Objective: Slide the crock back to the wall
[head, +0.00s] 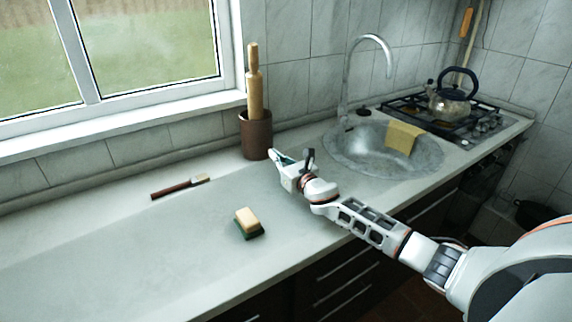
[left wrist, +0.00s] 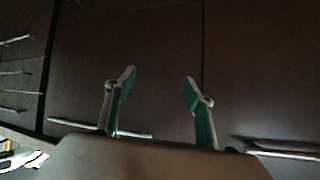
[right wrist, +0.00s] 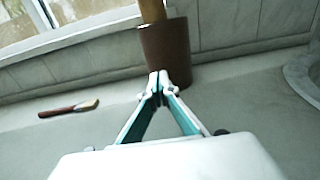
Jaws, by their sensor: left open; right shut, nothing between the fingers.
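The crock (head: 256,136) is a brown cylinder with a wooden rolling pin (head: 254,82) standing in it. It stands on the counter close to the tiled wall, under the right end of the window. My right gripper (head: 277,156) is shut and empty, with its tips at the crock's front right side in the head view. In the right wrist view the fingertips (right wrist: 159,78) overlap the lower part of the crock (right wrist: 166,52); I cannot tell whether they touch it. My left gripper (left wrist: 157,84) is open and empty, facing dark cabinet fronts in the left wrist view; it is not in the head view.
A brush (head: 180,187) lies on the counter left of the crock. A sponge (head: 248,222) lies nearer the front. To the right are a sink (head: 345,160) with a yellow cloth (head: 403,138) and a stove with a kettle (head: 450,105). The left counter is mostly clear.

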